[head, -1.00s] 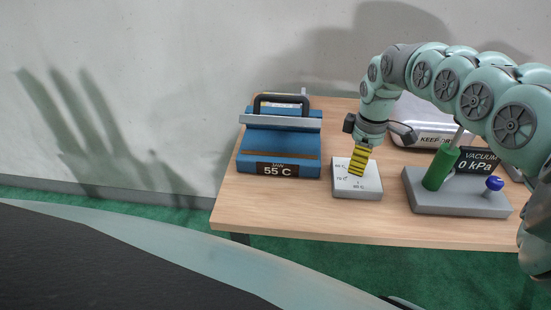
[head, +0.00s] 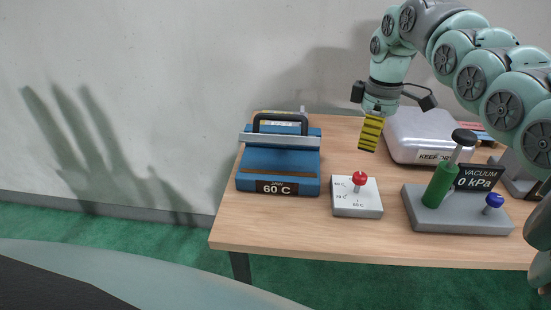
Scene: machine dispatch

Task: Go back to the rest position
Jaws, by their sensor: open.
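My gripper (head: 370,133) hangs in the air above the table, above and slightly right of the dial box. It is open, empty and seen side-on, with yellow-and-black striped fingers. The white dial box (head: 346,208) stands on the table with a red knob (head: 360,180) on top; nothing touches the knob. The blue sealing device (head: 276,162) stands to the left, and its display reads 60 C.
The wooden table (head: 285,230) stands near the wall. At the right, a grey base (head: 458,219) carries a green pump (head: 440,184), a blue knob (head: 494,200) and a vacuum display reading 0 kPa. A pale "KEEP DRY" box (head: 415,128) is behind. Air around the gripper is free.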

